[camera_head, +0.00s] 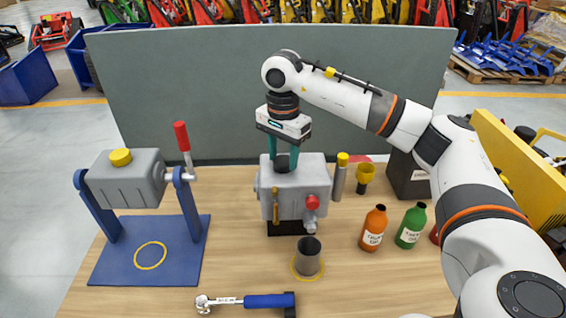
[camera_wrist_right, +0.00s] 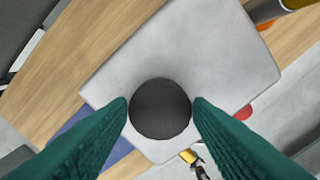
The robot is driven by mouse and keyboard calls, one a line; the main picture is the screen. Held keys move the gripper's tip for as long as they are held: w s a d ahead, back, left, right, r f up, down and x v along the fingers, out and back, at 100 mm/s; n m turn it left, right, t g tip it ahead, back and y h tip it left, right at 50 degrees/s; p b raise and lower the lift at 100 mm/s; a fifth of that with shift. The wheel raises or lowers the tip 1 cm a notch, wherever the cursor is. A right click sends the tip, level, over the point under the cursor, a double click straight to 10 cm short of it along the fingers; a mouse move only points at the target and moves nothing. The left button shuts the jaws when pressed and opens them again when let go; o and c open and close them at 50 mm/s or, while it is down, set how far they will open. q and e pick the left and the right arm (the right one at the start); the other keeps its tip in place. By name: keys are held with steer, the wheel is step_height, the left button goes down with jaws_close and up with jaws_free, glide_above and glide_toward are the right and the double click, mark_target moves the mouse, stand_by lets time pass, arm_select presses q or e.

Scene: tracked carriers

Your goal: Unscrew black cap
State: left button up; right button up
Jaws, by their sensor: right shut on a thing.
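The black cap (camera_wrist_right: 160,108) sits on top of the grey metal housing (camera_head: 295,192) at the middle of the table. In the head view the cap (camera_head: 282,162) shows between the green fingers of my right gripper (camera_head: 283,160), which points straight down from above. In the right wrist view the two fingers (camera_wrist_right: 160,110) of my right gripper are shut on opposite sides of the cap. The top of the housing (camera_wrist_right: 190,50) lies beneath it. My left gripper is not in view.
A blue stand with a grey tank (camera_head: 125,180) and red-handled lever is at left. A dark cup (camera_head: 308,256), a blue-handled wrench (camera_head: 250,301), an orange bottle (camera_head: 374,228) and a green bottle (camera_head: 411,226) stand or lie in front. A grey panel (camera_head: 200,90) rises behind.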

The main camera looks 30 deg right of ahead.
steer(key=n+b, duration=0.1)
steer(key=n, duration=0.5)
steer(key=shift+n, duration=0.4)
steer(key=n, duration=0.3)
steer(key=n, duration=0.2)
steer(key=shift+f+n, duration=0.1)
steer(key=shift+n, duration=0.2)
steer(key=n, duration=0.3)
steer(key=shift+b, duration=0.35)
steer(key=n, duration=0.4)
steer(key=o, duration=0.7)
